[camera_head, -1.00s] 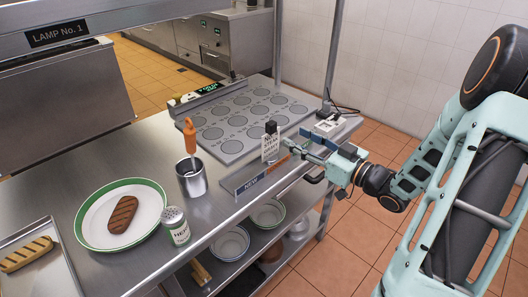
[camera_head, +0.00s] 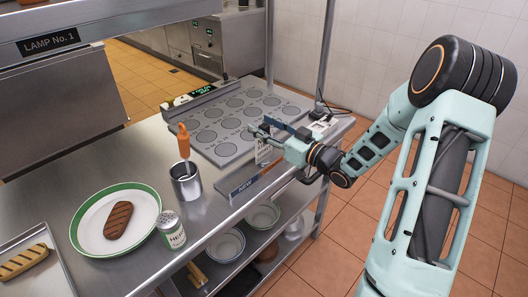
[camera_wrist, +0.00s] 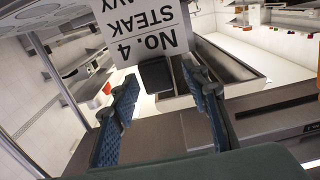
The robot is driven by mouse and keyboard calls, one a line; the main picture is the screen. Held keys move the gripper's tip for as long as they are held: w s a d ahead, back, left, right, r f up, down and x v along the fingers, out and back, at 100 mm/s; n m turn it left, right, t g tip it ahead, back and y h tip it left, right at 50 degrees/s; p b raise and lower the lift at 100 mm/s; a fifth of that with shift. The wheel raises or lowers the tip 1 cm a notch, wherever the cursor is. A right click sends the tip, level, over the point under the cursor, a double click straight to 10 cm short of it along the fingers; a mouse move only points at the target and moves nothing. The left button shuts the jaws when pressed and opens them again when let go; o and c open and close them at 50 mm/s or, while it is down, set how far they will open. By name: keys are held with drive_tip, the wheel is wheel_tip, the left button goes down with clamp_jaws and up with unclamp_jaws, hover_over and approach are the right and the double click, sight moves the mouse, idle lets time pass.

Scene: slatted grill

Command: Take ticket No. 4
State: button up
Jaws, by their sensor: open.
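Ticket No. 4 is a white card (camera_head: 263,152) with black print, upright at the NEW holder (camera_head: 243,184) near the counter's right edge. In the wrist view the ticket (camera_wrist: 145,28) shows upside down, reading "No. 4 STEAK", with its last line partly cut off. My gripper (camera_head: 268,133) is at the ticket in the head view and partly covers it. In the wrist view my gripper's blue fingers (camera_wrist: 160,84) are spread apart, with the card at the top of the picture between their tips. I cannot tell whether a finger touches it.
A grey board with round discs (camera_head: 226,133) lies behind the ticket. A metal cup (camera_head: 186,185) with an orange-handled tool, a shaker (camera_head: 171,232) and a green-rimmed plate (camera_head: 89,235) with a steak stand to the left. A shelf with bowls (camera_head: 225,246) is below.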

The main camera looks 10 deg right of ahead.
clamp_jaws()
idle(0.3)
drive_tip(key=shift+r, duration=0.15)
